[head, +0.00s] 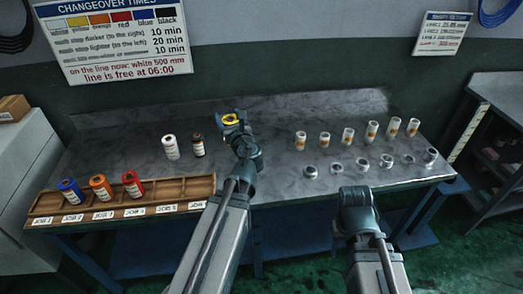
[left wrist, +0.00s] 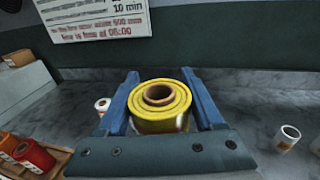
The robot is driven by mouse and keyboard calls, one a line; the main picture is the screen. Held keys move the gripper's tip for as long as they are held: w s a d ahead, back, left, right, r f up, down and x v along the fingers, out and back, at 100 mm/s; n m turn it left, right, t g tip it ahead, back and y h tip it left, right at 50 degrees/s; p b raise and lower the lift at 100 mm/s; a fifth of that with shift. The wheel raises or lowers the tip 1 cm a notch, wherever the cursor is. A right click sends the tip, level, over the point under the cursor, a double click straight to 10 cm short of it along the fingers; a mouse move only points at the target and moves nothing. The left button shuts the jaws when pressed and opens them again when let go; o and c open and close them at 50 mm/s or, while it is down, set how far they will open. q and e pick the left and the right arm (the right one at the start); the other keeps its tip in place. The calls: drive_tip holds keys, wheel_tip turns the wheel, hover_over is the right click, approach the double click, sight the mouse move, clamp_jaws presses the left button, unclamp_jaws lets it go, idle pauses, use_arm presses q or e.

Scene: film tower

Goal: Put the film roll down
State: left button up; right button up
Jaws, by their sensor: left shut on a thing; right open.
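A yellow film roll (head: 230,119) is held by my left gripper (head: 232,123) over the back middle of the table. In the left wrist view the yellow roll (left wrist: 160,118) sits between the two blue fingers, its brown core facing the camera. The gap between it and the table top cannot be judged. My right gripper (head: 354,194) is open at the table's front edge, and nothing shows in it.
A wooden rack (head: 170,188) with job labels holds blue (head: 70,190), orange (head: 101,187) and red rolls (head: 132,184); its right part is empty. Several small rolls (head: 348,135) and grey rings (head: 365,165) occupy the table's right.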

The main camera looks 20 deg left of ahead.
use_arm(q)
drive_tip(key=shift+w+d+f, duration=0.1)
drive_tip(key=shift+f, duration=0.1)
drive_tip(key=shift+f+b, duration=0.35)
drive_tip(key=shift+b, duration=0.2)
wheel_tip(320, 180, down, 14)
drive_tip(key=s+a+b, duration=0.1)
drive_tip(key=a+b, duration=0.1)
drive_tip(key=b, duration=1.1)
drive_tip(key=shift+s+r, duration=0.25)
drive_tip(key=shift+s, duration=0.15)
use_arm(e)
wheel_tip(320, 180, down, 15)
drive_tip(key=shift+r, duration=0.15)
drive_tip(key=shift+w+d, duration=0.1)
drive_tip(key=shift+w, duration=0.05)
